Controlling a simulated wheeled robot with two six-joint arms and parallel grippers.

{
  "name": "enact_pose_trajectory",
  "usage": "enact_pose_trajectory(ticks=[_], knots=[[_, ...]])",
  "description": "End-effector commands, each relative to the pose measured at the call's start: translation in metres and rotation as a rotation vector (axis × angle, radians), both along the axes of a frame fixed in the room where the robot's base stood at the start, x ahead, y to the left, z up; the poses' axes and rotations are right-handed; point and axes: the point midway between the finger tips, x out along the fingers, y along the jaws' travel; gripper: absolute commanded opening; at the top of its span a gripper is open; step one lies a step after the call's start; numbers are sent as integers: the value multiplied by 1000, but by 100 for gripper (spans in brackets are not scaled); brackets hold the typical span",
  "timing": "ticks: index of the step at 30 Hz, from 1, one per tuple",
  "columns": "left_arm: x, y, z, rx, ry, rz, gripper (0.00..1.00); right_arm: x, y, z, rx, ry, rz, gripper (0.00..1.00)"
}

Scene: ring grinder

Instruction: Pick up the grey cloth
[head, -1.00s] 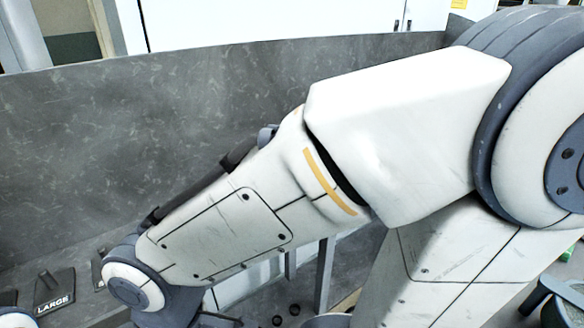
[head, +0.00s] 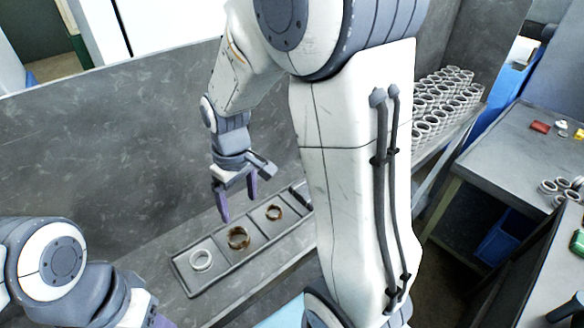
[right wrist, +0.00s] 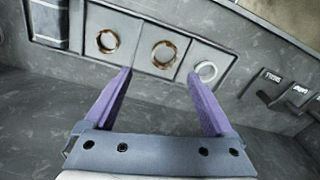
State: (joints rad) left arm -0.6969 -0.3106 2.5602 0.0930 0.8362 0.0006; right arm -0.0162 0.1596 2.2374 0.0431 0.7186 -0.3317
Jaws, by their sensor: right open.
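I cannot pick out the grey cloth with certainty. My right gripper (head: 237,207) is open and empty, fingers pointing down above the grey bench near the tray. Its two purple fingers also show in the right wrist view (right wrist: 158,74), apart, with nothing between them. My left gripper is only partly in the head view at the bottom left, cut off by the edge.
A grey tray (head: 182,267) on the bench holds a silver ring (head: 200,260) and two brownish rings (head: 238,238) (head: 274,212). Labelled dark blocks (right wrist: 272,76) lie beside it. Many stacked rings (head: 440,100) stand at the right. A grey wall backs the bench.

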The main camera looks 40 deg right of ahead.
Motion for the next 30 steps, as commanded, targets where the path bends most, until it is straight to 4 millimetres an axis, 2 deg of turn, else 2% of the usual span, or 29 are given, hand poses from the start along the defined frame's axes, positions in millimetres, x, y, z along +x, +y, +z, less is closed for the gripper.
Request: enact_pose_trajectory(ticks=[1,3,6,9,12,16,22,30], knots=[[0,0,25,0,0,0,50,16,-39,11,-6,12,-65,89],[0,0,39,0,0,1,50,29,-85,8,-13,16,-120,89],[0,0,54,0,0,1,50,36,-143,1,-19,23,-185,89],[0,0,63,0,0,1,50,34,-184,-7,-22,28,-227,89],[0,0,67,0,0,1,50,30,-209,-13,-24,30,-250,89],[0,0,72,1,1,1,50,28,-218,-27,-24,34,-258,89],[0,0,80,1,1,-1,50,29,-217,-58,-24,33,-257,89],[0,0,89,1,1,-2,50,32,-216,-76,-25,32,-256,89]])
